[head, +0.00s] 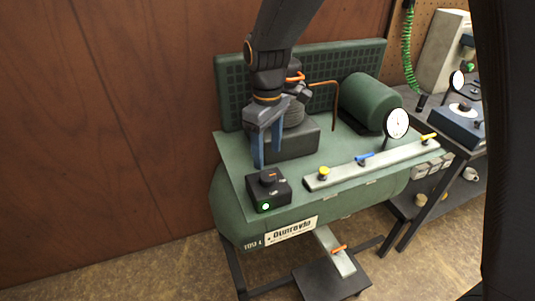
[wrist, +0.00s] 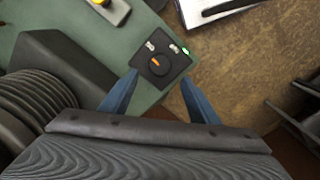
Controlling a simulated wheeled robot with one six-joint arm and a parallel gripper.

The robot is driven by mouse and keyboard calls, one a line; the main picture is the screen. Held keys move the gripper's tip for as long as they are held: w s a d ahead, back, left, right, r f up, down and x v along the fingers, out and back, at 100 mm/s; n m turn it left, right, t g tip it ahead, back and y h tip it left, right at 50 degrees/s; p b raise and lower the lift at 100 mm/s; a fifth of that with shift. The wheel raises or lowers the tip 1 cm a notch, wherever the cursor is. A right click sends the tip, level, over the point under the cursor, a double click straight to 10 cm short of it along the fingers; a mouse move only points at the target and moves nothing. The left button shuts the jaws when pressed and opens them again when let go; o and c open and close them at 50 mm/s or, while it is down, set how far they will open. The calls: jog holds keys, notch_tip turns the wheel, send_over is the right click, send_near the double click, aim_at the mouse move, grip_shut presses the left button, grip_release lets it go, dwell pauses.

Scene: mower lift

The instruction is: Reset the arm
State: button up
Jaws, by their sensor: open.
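My gripper (head: 266,148) is open and empty, with two blue fingers pointing down above the left part of the green compressor (head: 228,212). A black switch box (head: 268,190) with a rotary knob and a lit green lamp sits on the compressor's top plate, just below and in front of the fingers. In the wrist view the fingers (wrist: 160,97) stand apart, with the switch box (wrist: 161,66) beyond and between their tips. The knob's orange mark is visible there. I see no contact between the fingers and the box.
A pressure gauge (head: 397,123), a pale manifold bar (head: 372,167) with yellow and blue valves, and a green motor (head: 366,102) are on the compressor. A black pump block (head: 300,140) stands close behind my gripper. A side table with devices is at right.

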dwell(0.3)
jog(key=s+d+m, duration=0.6)
jog(key=d, duration=0.5)
jog(key=s+d+f+m+t, duration=0.1)
jog(key=s+d+m, duration=0.4)
jog(key=d, duration=0.7)
jog(key=shift+s+d+m+b, duration=0.3)
jog(key=shift+s+m+b, duration=0.1)
jog(key=shift+m, duration=0.1)
